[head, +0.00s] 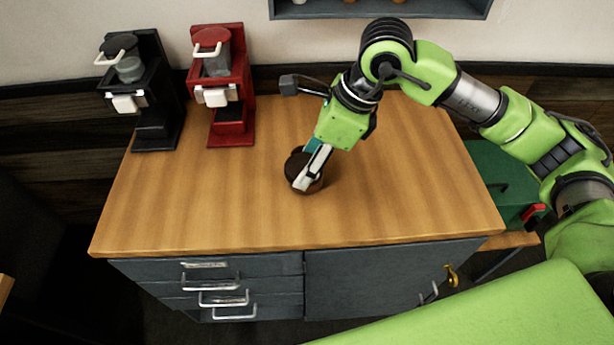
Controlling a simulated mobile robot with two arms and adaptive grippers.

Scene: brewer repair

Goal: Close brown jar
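The brown jar (313,184) stands on the wooden counter, near its middle. My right gripper (305,178) comes down over the jar from above, its pale fingers at the jar's top and near side. The fingers and wrist cover part of the jar, so I cannot tell whether a lid is on it or whether the fingers grip anything. My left gripper is not in view.
A black brewer (153,110) and a red brewer (235,110) stand at the counter's back left. The wooden counter (200,200) is clear around the jar. Grey drawers (205,285) lie below. A green toolbox (495,185) is at the right. A shelf (440,8) hangs above.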

